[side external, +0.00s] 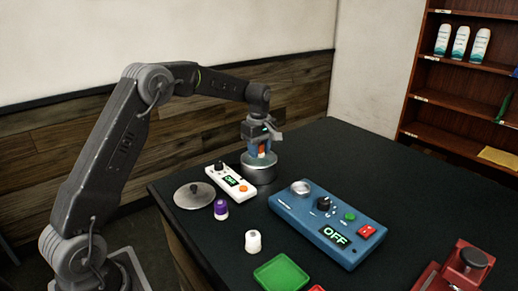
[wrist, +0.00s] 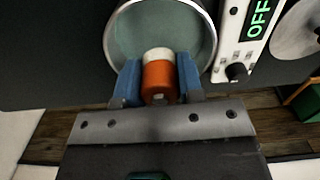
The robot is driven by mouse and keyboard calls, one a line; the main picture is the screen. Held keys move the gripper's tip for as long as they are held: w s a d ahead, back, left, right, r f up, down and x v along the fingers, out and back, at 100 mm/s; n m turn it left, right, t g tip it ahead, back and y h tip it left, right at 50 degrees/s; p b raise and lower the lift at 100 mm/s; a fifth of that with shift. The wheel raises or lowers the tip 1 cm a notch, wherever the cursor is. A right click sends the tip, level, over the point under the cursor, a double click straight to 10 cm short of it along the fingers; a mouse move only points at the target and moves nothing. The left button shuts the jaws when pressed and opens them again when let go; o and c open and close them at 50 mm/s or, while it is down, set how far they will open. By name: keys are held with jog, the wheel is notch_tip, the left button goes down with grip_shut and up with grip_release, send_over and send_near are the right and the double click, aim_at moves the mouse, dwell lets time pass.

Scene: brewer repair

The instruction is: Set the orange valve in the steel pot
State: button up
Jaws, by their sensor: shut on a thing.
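The orange valve (wrist: 158,80) has a white top and is held between the blue fingers of my gripper (wrist: 160,88). In the wrist view it overlaps the near part of the steel pot's opening. The steel pot (wrist: 208,64) is round with a pale inside. In the side external view my gripper (side external: 261,152) points down over the steel pot (side external: 259,173), with a bit of orange valve (side external: 261,149) showing between the fingers. The fingertips are at about the pot's rim. I cannot tell how deep the valve is.
A white control box (side external: 230,182) stands close beside the pot. A round metal lid (side external: 193,195), a purple-capped piece (side external: 221,209) and a white piece (side external: 253,241) are nearby. A blue machine (side external: 327,222) reading OFF, a green tray (side external: 281,274) and a red device (side external: 458,272) are nearer the front.

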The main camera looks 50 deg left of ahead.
jog(key=shift+f, duration=0.15)
jog(key=shift+f, duration=1.35)
jog(key=shift+f, duration=0.4)
jog(key=shift+f, duration=0.35)
jog(key=shift+f, duration=0.75)
dwell(0.8)
jog(key=o, duration=1.4)
jog(key=shift+o, duration=0.4)
jog(key=shift+r, duration=6.15)
